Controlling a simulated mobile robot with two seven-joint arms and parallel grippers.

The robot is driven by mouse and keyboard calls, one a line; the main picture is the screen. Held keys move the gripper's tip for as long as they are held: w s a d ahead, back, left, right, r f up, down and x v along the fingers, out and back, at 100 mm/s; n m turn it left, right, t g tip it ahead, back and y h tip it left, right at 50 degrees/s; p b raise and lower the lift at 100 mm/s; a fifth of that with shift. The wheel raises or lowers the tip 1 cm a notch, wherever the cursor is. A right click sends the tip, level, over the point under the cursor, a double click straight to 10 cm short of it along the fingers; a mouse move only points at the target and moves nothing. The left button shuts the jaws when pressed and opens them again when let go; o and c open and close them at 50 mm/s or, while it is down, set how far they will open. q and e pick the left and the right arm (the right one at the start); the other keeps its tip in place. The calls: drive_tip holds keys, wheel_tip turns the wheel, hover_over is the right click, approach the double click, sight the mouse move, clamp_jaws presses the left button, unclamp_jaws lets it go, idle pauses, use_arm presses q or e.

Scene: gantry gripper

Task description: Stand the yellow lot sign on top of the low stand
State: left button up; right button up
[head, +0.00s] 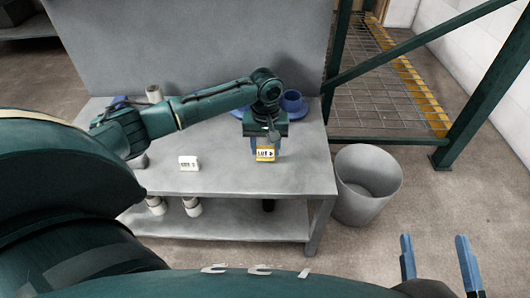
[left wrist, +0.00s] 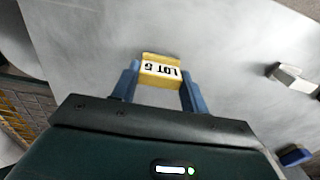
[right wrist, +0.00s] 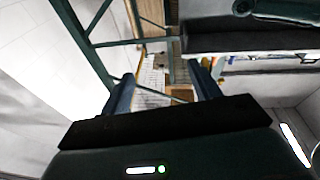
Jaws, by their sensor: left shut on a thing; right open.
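The yellow lot sign (head: 265,154) has a white face with black lettering. It is in my left gripper (head: 266,146), over the right part of the grey workbench. In the left wrist view the sign (left wrist: 160,71) sits between the two blue fingers (left wrist: 158,88), which are shut on its sides, its lettering upside down. I cannot tell whether its bottom touches the bench. I cannot pick out the low stand for sure; my left arm covers part of the bench. My right gripper (head: 437,262) is open and empty, out over the floor at the lower right.
A blue cup on a blue dish (head: 292,102) is behind my left gripper. A grey bin (head: 367,184) stands right of the workbench (head: 230,178). A green rack frame (head: 445,150) rises beyond.

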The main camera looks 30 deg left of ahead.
sight(266, 147)
use_arm(q)
drive_tip(key=shift+f, duration=0.75)
use_arm(e)
drive_tip(key=shift+r+y, duration=0.3)
drive_tip(key=shift+r, duration=0.35)
use_arm(q)
drive_tip(key=o, duration=0.6)
drive_tip(key=shift+c, duration=0.2)
drive_tip(key=o, duration=0.4)
use_arm(e)
drive_tip(key=shift+f, duration=0.55)
drive_tip(key=shift+f, duration=0.1)
use_arm(q)
wheel_tip(266, 147, up, 6)
drive_tip(key=p, duration=0.3)
wheel_tip(266, 147, up, 6)
drive_tip(key=p, duration=0.2)
drive_tip(key=shift+r, duration=0.15)
use_arm(e)
drive_tip(key=shift+s+d+r+n+h, duration=0.2)
drive_tip(key=shift+d+n+h, duration=0.2)
drive_tip(key=shift+n+h, duration=0.1)
drive_tip(key=shift+r, duration=0.15)
